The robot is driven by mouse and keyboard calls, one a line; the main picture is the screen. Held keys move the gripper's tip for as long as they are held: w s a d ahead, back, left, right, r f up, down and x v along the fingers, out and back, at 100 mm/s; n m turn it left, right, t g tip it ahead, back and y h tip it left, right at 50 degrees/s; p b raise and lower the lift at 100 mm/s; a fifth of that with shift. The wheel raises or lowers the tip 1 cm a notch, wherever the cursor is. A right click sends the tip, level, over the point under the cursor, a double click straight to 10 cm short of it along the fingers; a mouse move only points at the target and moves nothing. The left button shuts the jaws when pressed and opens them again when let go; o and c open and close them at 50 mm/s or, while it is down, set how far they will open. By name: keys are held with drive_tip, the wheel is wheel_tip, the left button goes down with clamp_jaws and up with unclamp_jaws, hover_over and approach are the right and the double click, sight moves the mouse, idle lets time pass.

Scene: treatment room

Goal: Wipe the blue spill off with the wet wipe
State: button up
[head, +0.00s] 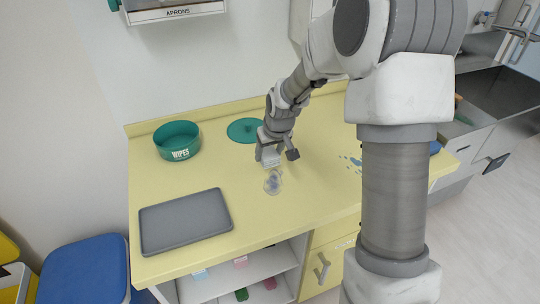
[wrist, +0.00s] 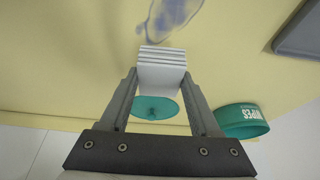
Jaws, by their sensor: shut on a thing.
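My gripper (head: 277,156) is shut on the wet wipe, a white folded, layered pad (wrist: 162,70), low over the yellow counter. A blue-grey smeared patch of the blue spill (head: 273,182) lies on the counter just in front of the gripper; it also shows in the wrist view (wrist: 172,14), just beyond the wipe's edge. Whether the wipe touches the counter I cannot tell. More blue spots (head: 353,162) lie further right, and my arm may hide some of them.
A teal tub marked WIPES (head: 178,141) stands at the back left, with a teal round lid (head: 243,130) flat beside it. A grey tray (head: 185,221) lies at the front left of the counter (head: 310,205). A sink (head: 490,110) is at the right.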

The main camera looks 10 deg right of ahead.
drive_tip(key=shift+r+p, duration=1.25)
drive_tip(key=shift+r, duration=1)
